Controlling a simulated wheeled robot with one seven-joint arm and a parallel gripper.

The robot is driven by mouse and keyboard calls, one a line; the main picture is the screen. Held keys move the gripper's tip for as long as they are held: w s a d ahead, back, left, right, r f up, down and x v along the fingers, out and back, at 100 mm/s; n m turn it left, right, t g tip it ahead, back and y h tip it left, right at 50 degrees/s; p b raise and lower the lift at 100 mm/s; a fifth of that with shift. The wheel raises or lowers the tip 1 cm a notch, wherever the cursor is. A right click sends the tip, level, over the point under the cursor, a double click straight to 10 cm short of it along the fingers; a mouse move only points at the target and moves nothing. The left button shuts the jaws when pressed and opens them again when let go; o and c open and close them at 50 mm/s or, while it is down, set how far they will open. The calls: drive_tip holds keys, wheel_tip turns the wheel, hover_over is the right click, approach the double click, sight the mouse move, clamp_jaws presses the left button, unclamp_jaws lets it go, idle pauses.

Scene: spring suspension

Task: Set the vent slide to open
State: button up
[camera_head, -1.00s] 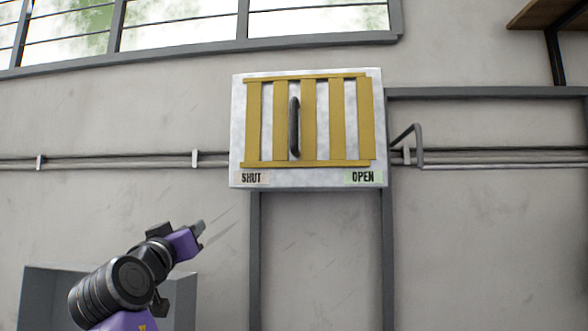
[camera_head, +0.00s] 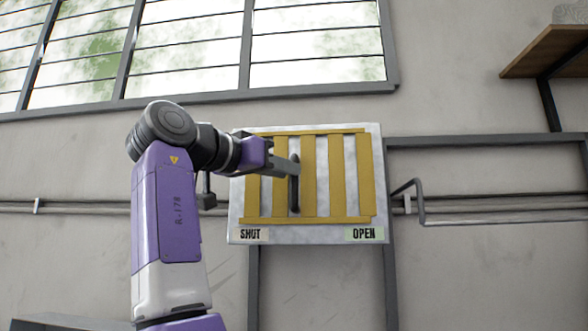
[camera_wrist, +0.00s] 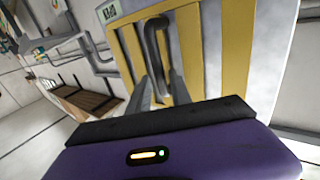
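The vent slide is a yellow slatted grille (camera_head: 309,190) on a pale plate (camera_head: 375,200). Its dark upright bar handle (camera_head: 294,190) is left of the grille's middle. The plate reads SHUT at lower left and OPEN at lower right. My gripper (camera_head: 290,166) reaches in from the left, its fingers at the handle's upper part. In the wrist view the two fingers (camera_wrist: 158,78) are apart, with the handle (camera_wrist: 152,35) between them and a gap visible on the sides. I cannot tell whether either finger touches it.
Pipes run along the wall on both sides, and a bent pipe (camera_head: 410,187) stands out just right of the plate. A barred window (camera_head: 190,45) is above and a wooden shelf (camera_head: 548,52) at upper right. The wall in front of the grille's right half is clear.

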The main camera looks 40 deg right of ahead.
sight(294, 199)
drive_tip(key=shift+w+d+p, duration=0.2)
drive_tip(key=shift+d+p, duration=0.2)
drive_tip(key=shift+d, duration=1.4)
clamp_jaws()
